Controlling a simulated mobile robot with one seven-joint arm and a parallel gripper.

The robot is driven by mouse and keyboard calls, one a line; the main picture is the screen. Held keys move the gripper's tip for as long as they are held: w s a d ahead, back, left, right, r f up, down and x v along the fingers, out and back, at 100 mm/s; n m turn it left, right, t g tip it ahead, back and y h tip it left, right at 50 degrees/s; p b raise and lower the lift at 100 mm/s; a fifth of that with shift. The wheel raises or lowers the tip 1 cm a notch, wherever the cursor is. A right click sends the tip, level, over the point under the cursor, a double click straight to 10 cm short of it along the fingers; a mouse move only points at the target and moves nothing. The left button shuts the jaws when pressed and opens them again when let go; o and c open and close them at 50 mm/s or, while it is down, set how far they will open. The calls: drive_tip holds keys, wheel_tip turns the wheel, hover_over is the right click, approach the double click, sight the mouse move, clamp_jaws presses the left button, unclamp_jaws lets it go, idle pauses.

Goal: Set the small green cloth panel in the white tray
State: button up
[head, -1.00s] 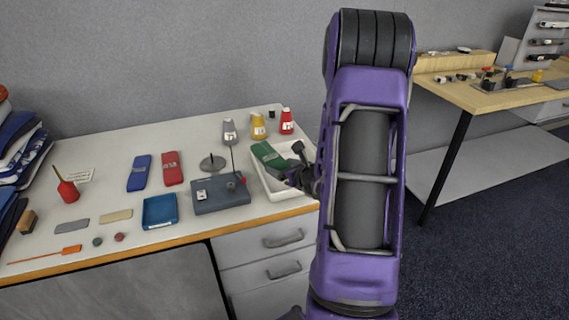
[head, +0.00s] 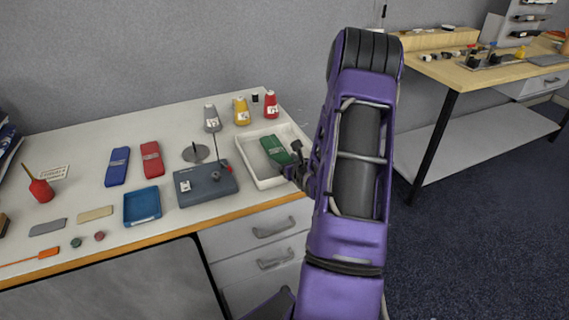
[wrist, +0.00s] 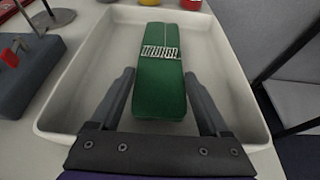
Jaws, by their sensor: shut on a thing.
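The small green cloth panel (head: 274,147) has a white label band and lies within the walls of the white tray (head: 259,178). In the wrist view the panel (wrist: 160,85) points away from me, with the tray (wrist: 235,120) around it. My gripper (wrist: 160,80) is shut on the near part of the panel, one finger along each side. I cannot tell whether the panel's underside touches the tray floor. In the head view my gripper (head: 292,158) is partly hidden by my arm at the tray's right side.
A grey block device (head: 205,186) stands just left of the tray. Thread cones, including a red one (head: 271,104), stand behind it. Blue (head: 118,166) and red (head: 152,160) panels and a blue tray (head: 142,206) lie further left. The tray floor beside the panel is clear.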

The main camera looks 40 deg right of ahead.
drive_tip(key=shift+f, duration=0.35)
drive_tip(key=shift+f, duration=0.1)
drive_tip(key=o, duration=1.4)
drive_tip(key=shift+r, duration=0.2)
drive_tip(key=v, duration=1.2)
drive_tip(key=shift+f+p, duration=0.1)
drive_tip(key=shift+p, duration=0.25)
